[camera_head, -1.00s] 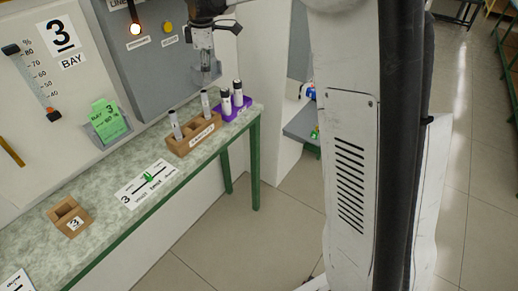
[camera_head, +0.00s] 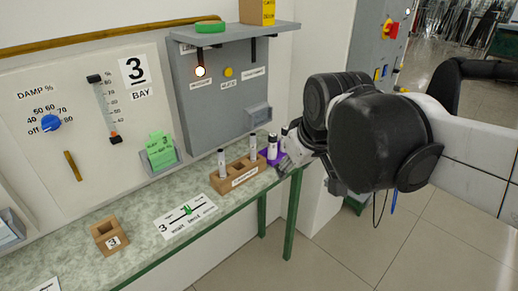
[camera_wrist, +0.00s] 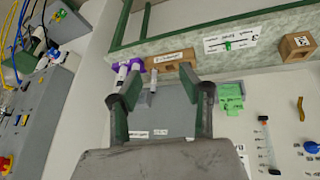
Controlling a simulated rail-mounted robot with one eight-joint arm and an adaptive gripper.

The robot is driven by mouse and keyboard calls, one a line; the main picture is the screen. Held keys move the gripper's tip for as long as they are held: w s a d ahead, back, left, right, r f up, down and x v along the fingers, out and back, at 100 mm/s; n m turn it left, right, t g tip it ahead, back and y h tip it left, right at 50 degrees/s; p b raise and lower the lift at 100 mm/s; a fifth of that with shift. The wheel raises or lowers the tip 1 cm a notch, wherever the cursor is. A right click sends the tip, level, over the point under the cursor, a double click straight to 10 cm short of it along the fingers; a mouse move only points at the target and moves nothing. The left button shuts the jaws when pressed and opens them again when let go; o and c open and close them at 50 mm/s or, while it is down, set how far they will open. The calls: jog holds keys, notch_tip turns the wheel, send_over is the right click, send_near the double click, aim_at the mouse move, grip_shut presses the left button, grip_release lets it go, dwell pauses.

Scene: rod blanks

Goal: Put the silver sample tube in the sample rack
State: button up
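A wooden rack (camera_head: 240,181) with a label too small to read stands on the bench and holds two pale tubes, one at the left (camera_head: 221,163) and one at the right (camera_head: 253,147). A purple rack (camera_head: 264,155) beside it holds tubes with dark tops (camera_head: 272,149). I cannot tell which tube is the silver one. My gripper (camera_head: 284,168) is by the bench's right end, close to the purple rack and partly covering it. In the wrist view my gripper (camera_wrist: 160,72) has its fingers wide apart, with nothing clearly held between them.
A small wooden block marked 3 (camera_head: 110,236) and a white label card (camera_head: 184,216) lie further left on the bench (camera_head: 145,213). A grey panel with a shelf (camera_head: 230,38) rises behind the racks. Open floor lies in front.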

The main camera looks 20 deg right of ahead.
jog(key=s+f+m+t, duration=0.1)
jog(key=s+f+m, duration=0.2)
jog(key=s+f, duration=0.2)
jog(key=shift+s, duration=1.2)
notch_tip(320, 180, down, 5)
jog(key=b, duration=0.4)
jog(key=shift+r+b, duration=0.15)
jog(key=shift+b, duration=0.2)
